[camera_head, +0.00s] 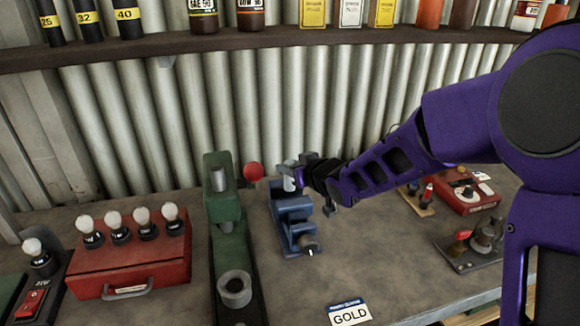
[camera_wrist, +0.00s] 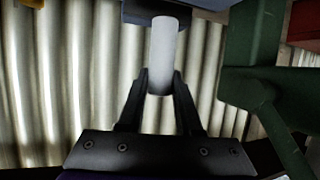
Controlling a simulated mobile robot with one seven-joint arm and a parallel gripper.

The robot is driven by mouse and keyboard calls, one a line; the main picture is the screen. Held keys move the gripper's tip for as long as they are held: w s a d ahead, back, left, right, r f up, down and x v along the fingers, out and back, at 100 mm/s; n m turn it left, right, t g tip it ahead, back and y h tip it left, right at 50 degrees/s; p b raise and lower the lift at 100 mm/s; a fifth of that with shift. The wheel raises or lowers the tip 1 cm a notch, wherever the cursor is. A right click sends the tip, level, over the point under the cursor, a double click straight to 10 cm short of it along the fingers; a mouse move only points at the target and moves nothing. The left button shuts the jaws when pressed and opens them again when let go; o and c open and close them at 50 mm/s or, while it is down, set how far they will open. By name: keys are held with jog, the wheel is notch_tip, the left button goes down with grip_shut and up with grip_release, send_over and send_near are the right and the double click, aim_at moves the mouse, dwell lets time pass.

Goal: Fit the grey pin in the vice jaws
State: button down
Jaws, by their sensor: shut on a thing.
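The blue vice (camera_head: 294,222) stands on the bench right of the green press, and its blue body also shows at the top edge of the wrist view (camera_wrist: 145,12). My gripper (camera_head: 300,175) is just above the vice's back end. In the wrist view my gripper (camera_wrist: 162,85) is shut on the grey pin (camera_wrist: 163,48), a pale smooth cylinder. In the head view the pin (camera_head: 289,183) shows at the fingertips, over the vice. Its far end overlaps the blue vice in the wrist view; I cannot tell whether it sits between the jaws.
The green press (camera_head: 222,205) with a red knob (camera_head: 253,171) stands close left of the vice. A red case with bulbs (camera_head: 130,263) is further left. A GOLD card (camera_head: 349,313) lies in front. Red equipment (camera_head: 465,190) stands right. A shelf (camera_head: 270,38) runs above.

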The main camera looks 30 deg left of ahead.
aim_at(290, 183)
jog(key=shift+f, duration=0.1)
dwell(0.3)
jog(key=shift+f+b, duration=0.35)
jog(key=shift+b, duration=0.1)
jog(key=shift+f+b, duration=1.85)
jog(key=shift+f, duration=0.2)
dwell(0.3)
dwell(0.4)
jog(key=shift+c, duration=0.6)
grip_release()
jog(key=shift+f, duration=0.1)
jog(key=shift+r+p, duration=2.8)
jog(key=shift+r, duration=0.75)
